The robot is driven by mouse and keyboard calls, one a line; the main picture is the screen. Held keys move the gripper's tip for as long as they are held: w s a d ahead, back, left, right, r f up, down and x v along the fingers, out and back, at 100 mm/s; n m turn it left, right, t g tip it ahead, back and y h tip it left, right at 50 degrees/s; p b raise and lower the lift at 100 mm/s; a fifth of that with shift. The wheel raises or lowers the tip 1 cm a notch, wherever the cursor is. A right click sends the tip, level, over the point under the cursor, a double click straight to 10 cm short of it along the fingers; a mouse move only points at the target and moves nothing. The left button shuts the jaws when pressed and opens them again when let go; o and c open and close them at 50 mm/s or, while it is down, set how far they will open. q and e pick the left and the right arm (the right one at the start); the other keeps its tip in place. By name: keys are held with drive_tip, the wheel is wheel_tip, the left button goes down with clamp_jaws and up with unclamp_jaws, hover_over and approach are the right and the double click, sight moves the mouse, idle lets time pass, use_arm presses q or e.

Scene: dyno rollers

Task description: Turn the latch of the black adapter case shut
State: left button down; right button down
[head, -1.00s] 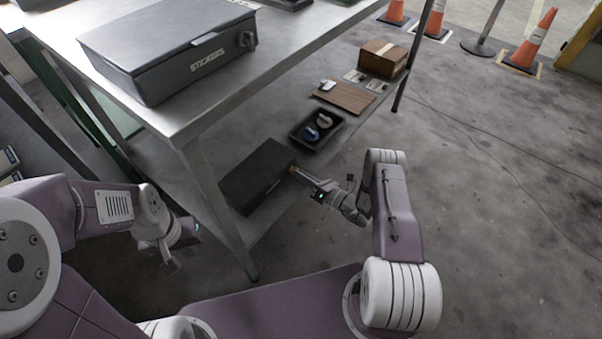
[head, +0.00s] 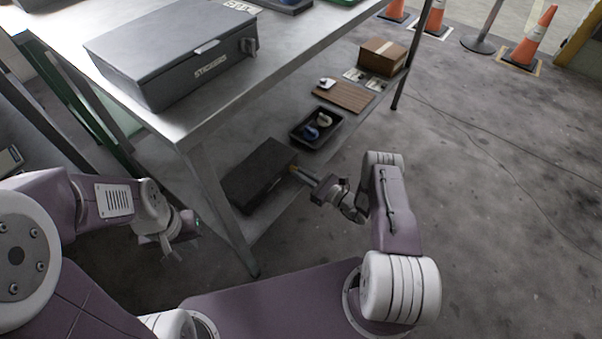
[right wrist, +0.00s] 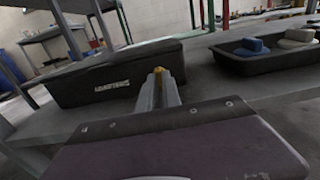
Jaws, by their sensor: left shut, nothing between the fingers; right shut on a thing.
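The black adapter case (head: 255,172) lies closed on the lower shelf of the table. In the right wrist view its dark front (right wrist: 88,84) carries a pale label. A small yellow-orange latch (right wrist: 158,70) sits at the right part of the front, between my fingertips. My right gripper (head: 298,172) is shut on this latch, and it also shows in the right wrist view (right wrist: 160,86). The fingers hide part of the latch, so its exact angle is unclear. My left gripper (head: 174,256) is shut and empty, low at the left, away from the case.
A grey case (head: 165,50) with a stickers label stands on the table top (head: 290,45). On the lower shelf, a black tray (head: 333,140) with blue and pale items, a brown board (head: 345,96) and a cardboard box (head: 383,57) lie beyond the case. The table leg (head: 225,215) stands left of my right gripper.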

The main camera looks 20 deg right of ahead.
drive_tip(key=shift+f, duration=0.1)
idle(0.3)
drive_tip(key=c, duration=1.8)
unclamp_jaws()
drive_tip(key=shift+s, duration=0.1)
drive_tip(key=shift+s+d+p, duration=0.25)
drive_tip(key=shift+d+p, duration=0.05)
drive_tip(key=p+v, duration=0.3)
drive_tip(key=v, duration=0.5)
drive_tip(key=shift+s, duration=0.15)
